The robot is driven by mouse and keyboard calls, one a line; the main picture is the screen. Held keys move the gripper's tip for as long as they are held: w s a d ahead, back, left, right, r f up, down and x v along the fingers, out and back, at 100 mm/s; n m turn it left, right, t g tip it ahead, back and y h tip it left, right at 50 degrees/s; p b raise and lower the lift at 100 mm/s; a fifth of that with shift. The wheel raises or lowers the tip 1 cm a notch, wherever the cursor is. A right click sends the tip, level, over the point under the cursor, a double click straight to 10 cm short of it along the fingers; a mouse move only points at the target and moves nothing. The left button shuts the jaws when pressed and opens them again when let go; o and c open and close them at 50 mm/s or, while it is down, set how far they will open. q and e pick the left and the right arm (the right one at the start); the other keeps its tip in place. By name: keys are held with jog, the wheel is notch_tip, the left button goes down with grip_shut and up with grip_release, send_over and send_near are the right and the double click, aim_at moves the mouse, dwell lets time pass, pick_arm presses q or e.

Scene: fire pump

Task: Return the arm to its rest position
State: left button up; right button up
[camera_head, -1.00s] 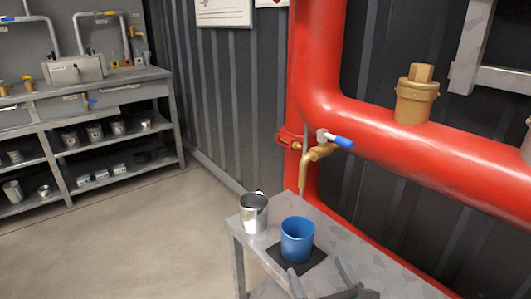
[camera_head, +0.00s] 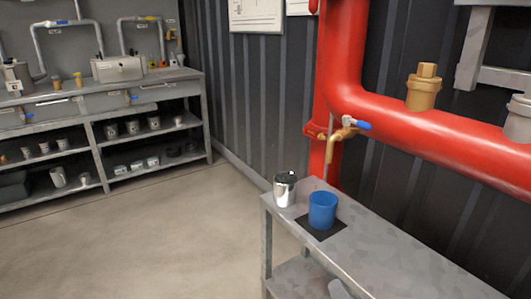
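The blue cup (camera_head: 322,211) stands upright on a black mat (camera_head: 306,229) at the far left end of the grey metal table (camera_head: 388,249). It is apart from any gripper. My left gripper is out of view.
A silver metal cup (camera_head: 284,190) stands left of the blue cup. A brass tap (camera_head: 343,134) with a blue lever juts from the red pipe (camera_head: 430,135) above the table. A stocked workbench (camera_head: 150,93) stands at left; the floor (camera_head: 150,230) between is clear.

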jog(key=s+a+f+m+g+y, duration=0.1)
jog(key=s+f+m+g, duration=0.3)
jog(key=m, duration=0.7)
jog(key=s+a+f+m+g+y, duration=0.15)
jog(key=s+m, duration=0.35)
jog(key=m, duration=0.6)
pick_arm(q)
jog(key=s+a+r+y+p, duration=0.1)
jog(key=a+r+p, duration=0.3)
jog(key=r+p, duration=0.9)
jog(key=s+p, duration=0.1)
jog(key=p, duration=0.6)
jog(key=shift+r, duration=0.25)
pick_arm(e)
jog(key=s+d+r+h, duration=0.1)
jog(key=d+r, duration=0.3)
jog(key=r, duration=0.9)
jog(key=shift+s+h, duration=0.4)
jog(key=shift+h, duration=0.05)
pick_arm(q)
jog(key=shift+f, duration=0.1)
pick_arm(e)
jog(key=shift+d+t, duration=0.1)
jog(key=shift+t, duration=0.15)
